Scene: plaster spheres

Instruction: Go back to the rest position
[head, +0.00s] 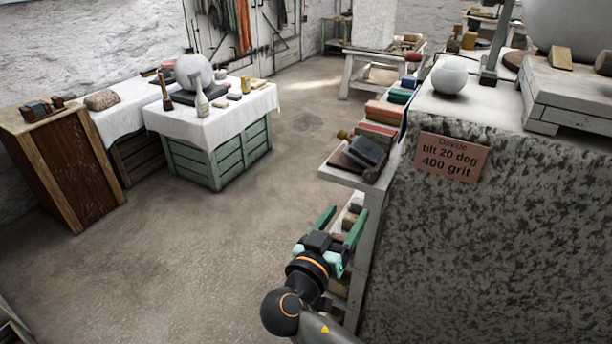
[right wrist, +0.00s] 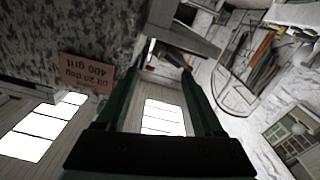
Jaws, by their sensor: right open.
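My right gripper (head: 340,222) is at the lower middle of the head view. Its two green fingers are apart with nothing between them. It hangs in front of the shelf unit, left of the speckled stone block. In the right wrist view the open fingers (right wrist: 170,95) reach upward, with windows and a light wall showing between and beyond them. My left gripper does not show in either view.
The speckled stone block (head: 450,250) bears a pink sign (head: 452,158) and a white sphere (head: 449,76). A shelf (head: 340,177) with books and blocks stands beside it. A cloth-covered table (head: 225,118) and a wooden cabinet (head: 70,170) stand left. The middle floor (head: 220,240) is clear.

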